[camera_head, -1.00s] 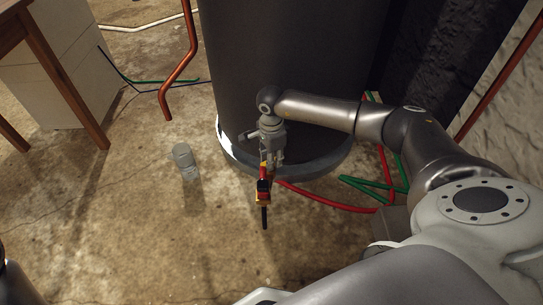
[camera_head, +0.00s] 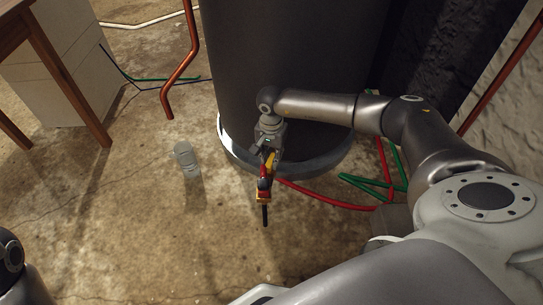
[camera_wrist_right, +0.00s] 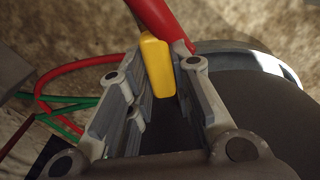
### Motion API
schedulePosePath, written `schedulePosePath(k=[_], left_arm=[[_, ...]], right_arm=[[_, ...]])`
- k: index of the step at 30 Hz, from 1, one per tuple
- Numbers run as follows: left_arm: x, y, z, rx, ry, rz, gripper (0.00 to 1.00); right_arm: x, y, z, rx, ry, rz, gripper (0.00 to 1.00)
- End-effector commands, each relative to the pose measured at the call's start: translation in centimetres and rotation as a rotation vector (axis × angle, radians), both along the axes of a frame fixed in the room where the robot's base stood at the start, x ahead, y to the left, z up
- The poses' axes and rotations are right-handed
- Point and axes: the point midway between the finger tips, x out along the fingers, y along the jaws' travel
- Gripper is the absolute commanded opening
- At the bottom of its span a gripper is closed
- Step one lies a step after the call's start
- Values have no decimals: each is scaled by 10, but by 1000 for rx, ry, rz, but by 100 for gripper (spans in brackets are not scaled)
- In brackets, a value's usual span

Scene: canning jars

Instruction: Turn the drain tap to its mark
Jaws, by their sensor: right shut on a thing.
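The drain tap (camera_head: 264,193) is a small red, yellow and dark fitting low at the front of the big dark tank (camera_head: 295,70). A black spout or rod points from it toward the bottom of the head view. My right gripper (camera_head: 269,157) reaches down over the tap. In the right wrist view, its two fingers close around the tap's yellow handle (camera_wrist_right: 157,68), beside a red pipe (camera_wrist_right: 158,18). I cannot make out the mark in either view. My left gripper is not in view; only a dark piece of my left arm shows at the lower left.
A grey cylindrical object (camera_head: 187,160) stands on the concrete floor left of the tap. Red hose (camera_head: 325,200) and green hose (camera_head: 360,184) lie right of it. A copper pipe (camera_head: 178,80) hangs at the back left. The floor in front is clear.

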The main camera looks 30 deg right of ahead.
Motion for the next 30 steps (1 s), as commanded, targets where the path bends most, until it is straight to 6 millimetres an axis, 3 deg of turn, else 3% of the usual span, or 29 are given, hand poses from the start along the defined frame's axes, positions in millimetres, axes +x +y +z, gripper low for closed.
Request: schedulePosePath(k=[16,17,21,30], left_arm=[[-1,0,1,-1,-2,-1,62],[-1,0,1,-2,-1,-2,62],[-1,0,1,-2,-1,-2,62],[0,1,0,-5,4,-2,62]], right_arm=[[0,-1,0,-1,-1,26,0],[0,-1,0,-1,-1,26,22],[0,0,0,-1,-1,25,40],[0,0,0,0,0,26,42]])
